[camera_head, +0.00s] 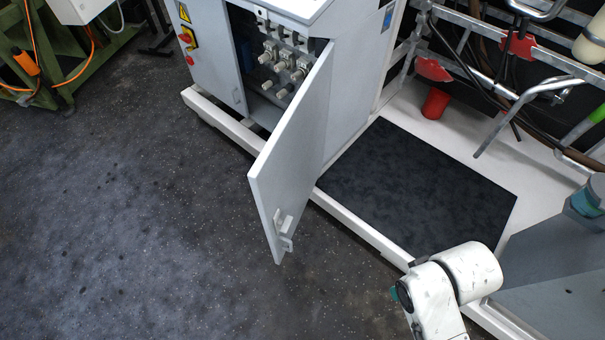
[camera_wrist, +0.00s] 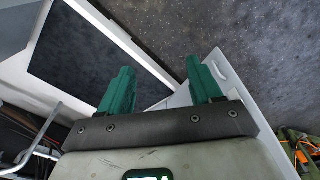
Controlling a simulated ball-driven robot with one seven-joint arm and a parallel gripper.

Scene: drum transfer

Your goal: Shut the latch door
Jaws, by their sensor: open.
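The latch door (camera_head: 290,150) is a light grey panel hinged on a grey cabinet in the head view. It stands wide open, swung out over the floor. Its latch handle (camera_head: 285,230) is a small pale fitting near the free edge. In the wrist view, my gripper (camera_wrist: 160,85) shows two green fingers spread apart with nothing between them. A white panel (camera_wrist: 217,72), which looks like the door, lies beyond and partly behind the right finger. I cannot tell how far away it is.
The cabinet (camera_head: 350,90) holds several pale connectors (camera_head: 285,70) in its opening. A black mat (camera_head: 415,185) lies on the white platform to the right. A rack with red parts (camera_head: 433,70) stands at the upper right. The dark floor (camera_head: 130,220) left of the door is clear.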

